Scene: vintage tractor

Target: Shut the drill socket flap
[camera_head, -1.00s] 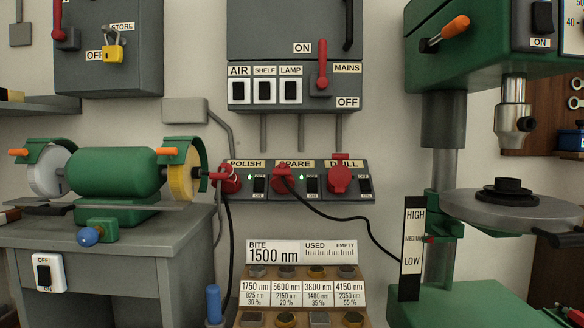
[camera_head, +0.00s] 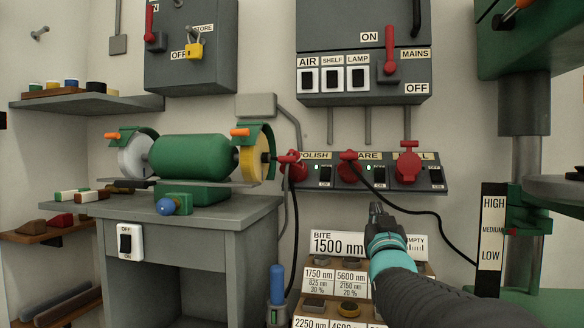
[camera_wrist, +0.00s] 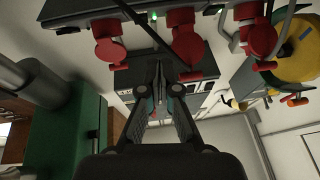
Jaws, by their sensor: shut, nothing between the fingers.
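The drill socket (camera_head: 408,168) is the red round one at the right end of the grey socket strip. Its red flap (camera_head: 409,146) appears raised above it, covering part of the DRILL label. In the wrist view, where the scene looks upside down, the flap (camera_wrist: 112,51) shows as a red disc at the left. My gripper (camera_head: 377,209) is shut and empty. In the head view its tips show below the strip, to the lower left of the drill socket. In the wrist view the tips (camera_wrist: 158,68) point between the drill and spare sockets, apart from both.
A bit rack (camera_head: 318,289) is below. The green drill press (camera_head: 527,110) stands right, the grinder (camera_head: 190,157) left.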

